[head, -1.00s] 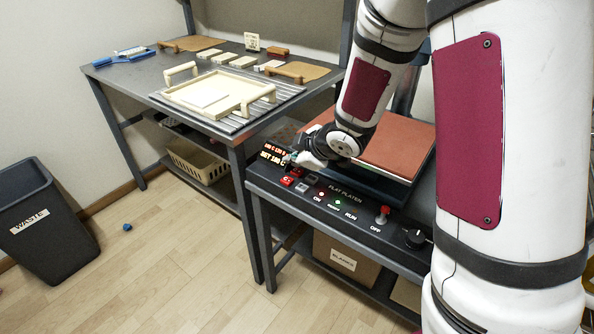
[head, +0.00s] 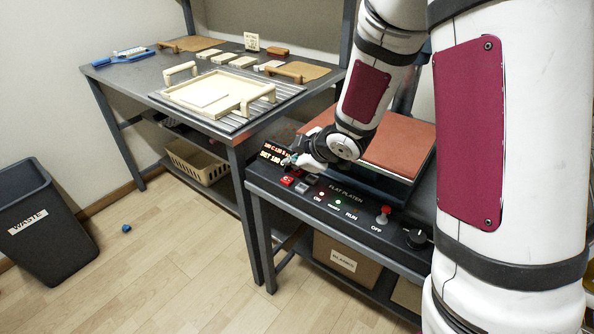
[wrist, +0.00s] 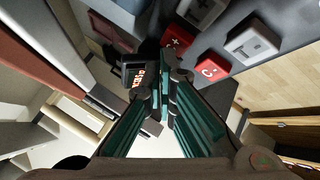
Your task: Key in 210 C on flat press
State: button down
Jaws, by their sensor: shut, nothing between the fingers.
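The flat press stands on the right bench, with its front panel (head: 345,203) labelled FLAT PLATEN. Its lit display (head: 272,153) shows orange text with a SET line that seems to read 180 C, partly behind my gripper. My gripper (head: 290,160) is shut and empty, its tips at the display's right edge, over the keypad. In the wrist view my green-sided fingers (wrist: 164,88) meet beside the display (wrist: 136,77). I cannot tell whether the tips touch a key.
The brown platen (head: 398,147) lies behind the panel. A red OFF knob (head: 383,212) and a black dial (head: 417,238) sit to the right. The left table (head: 130,76) holds a cream frame (head: 222,92). A waste bin (head: 45,220) stands on the open floor.

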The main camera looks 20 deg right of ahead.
aim_at(295, 172)
jog(key=shift+f+b, duration=0.45)
dwell(0.5)
jog(key=shift+r, duration=0.1)
jog(key=shift+r+p, duration=0.8)
jog(key=shift+p, duration=0.1)
notch_tip(295, 172, up, 5)
jog(key=p, duration=0.5)
dwell(2.8)
